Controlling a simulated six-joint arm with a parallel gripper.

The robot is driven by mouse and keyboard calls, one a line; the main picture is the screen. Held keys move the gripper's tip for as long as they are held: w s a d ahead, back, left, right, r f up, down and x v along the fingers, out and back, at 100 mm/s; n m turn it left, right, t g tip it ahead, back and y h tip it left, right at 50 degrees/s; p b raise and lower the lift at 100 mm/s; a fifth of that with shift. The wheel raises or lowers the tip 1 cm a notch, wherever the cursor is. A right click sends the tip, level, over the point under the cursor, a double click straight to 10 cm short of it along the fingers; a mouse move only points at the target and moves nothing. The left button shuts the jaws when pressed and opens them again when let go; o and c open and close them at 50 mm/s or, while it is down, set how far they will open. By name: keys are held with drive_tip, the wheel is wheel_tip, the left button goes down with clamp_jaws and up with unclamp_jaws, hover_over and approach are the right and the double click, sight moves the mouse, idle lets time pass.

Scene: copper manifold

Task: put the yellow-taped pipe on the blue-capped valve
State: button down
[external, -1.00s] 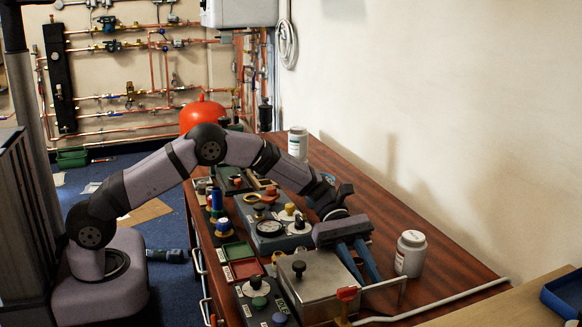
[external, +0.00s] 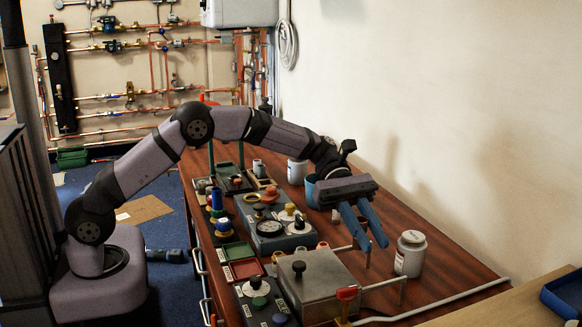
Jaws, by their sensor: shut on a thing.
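My gripper (external: 372,247) is above the bench, right of the metal box, its blue fingers pointing down. It is shut on a thin bent pipe (external: 343,248), which runs left from the fingertips, with a short leg hanging down on the right. Yellow tape cannot be made out on it at this size. A second similar bent pipe (external: 384,284) is lower, beside a red-capped fitting (external: 347,293). I cannot pick out the blue-capped valve for certain; a dark blue knob (external: 279,319) shows at the bottom edge.
The metal box (external: 318,287) with a black knob stands in front. A white jar (external: 410,254) stands close to the right of the gripper. A long white pipe crosses the bench's front right.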

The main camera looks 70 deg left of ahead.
drive_tip(key=w+a+r+n+t+p, duration=0.2)
drive_tip(key=a+r+p, duration=0.3)
drive_tip(key=a, duration=0.5)
drive_tip(key=w+a+r+n+t+p, duration=0.25)
drive_tip(key=a+r+p, duration=0.25)
drive_tip(key=a, duration=0.5)
drive_tip(key=s+a+r+n+t+y+p, duration=0.1)
drive_tip(key=s+a+r+n+t+p, duration=0.2)
drive_tip(key=a, duration=0.4)
drive_tip(key=s+a+r+t+y+p, duration=0.1)
drive_tip(key=s+a+y+p, duration=0.1)
drive_tip(key=a+p, duration=0.35)
drive_tip(key=s+a+f+n+t+y+p, duration=0.1)
drive_tip(key=s+a+n+t+y+p, duration=0.2)
drive_tip(key=s+a, duration=0.55)
drive_tip(key=s+d+f+m+g+h, duration=0.2)
drive_tip(key=s+d+f, duration=0.1)
drive_tip(key=s+d, duration=0.3)
drive_tip(key=s+d+f+m+g+h+p, duration=0.1)
drive_tip(key=s+d+f+g, duration=0.1)
drive_tip(key=s+d+f, duration=0.2)
drive_tip(key=shift+s+d+f+m+h, duration=0.15)
drive_tip(key=shift+s+d+m+h, duration=0.25)
drive_tip(key=shift+s+d, duration=0.5)
